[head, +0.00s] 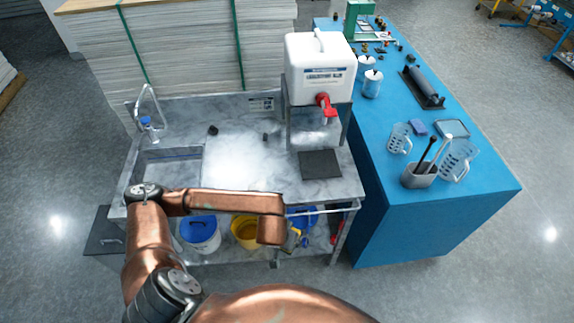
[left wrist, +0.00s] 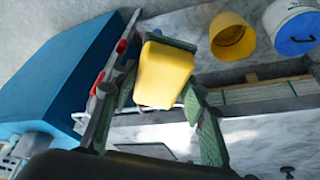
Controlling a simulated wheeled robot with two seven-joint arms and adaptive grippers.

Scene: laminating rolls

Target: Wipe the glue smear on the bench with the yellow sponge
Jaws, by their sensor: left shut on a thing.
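The yellow sponge (left wrist: 163,76) is in the left wrist view, held between the green fingers of my left gripper (left wrist: 160,92). It is held in the air, in front of the lower shelf of the steel sink bench. In the head view my left forearm ends over the front edge of the sink bench (head: 235,158), and its gripper is hidden or cannot be made out. I cannot make out a glue smear for certain on either bench; bright glare lies on the steel top. My right gripper is not in view.
A white jug with red tap (head: 318,70) stands on a stand at the bench's back right, behind a dark mat (head: 320,163). The blue bench (head: 455,195) at right carries a utensil holder (head: 418,176). A white bucket (head: 200,236) and yellow bucket (head: 243,231) stand below.

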